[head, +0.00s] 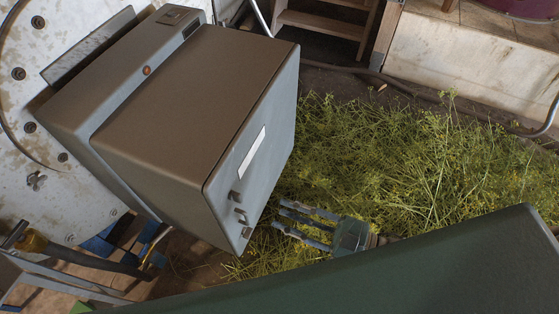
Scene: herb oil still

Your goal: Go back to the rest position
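My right gripper (283,215) is right of the picture's centre, low down, with its fingers pointing left. Its fingers stand apart and I see nothing held between them. It is in front of the cut green herbs (400,165), close to the lower right edge of the grey metal cabinet (200,105). I cannot tell whether it touches either one.
The cabinet, with a white label and small latches on its side, fills the upper left. A stained pale panel (18,165) with bolts is behind it. Wooden steps (320,24) and a pale block (470,70) stand at the back.

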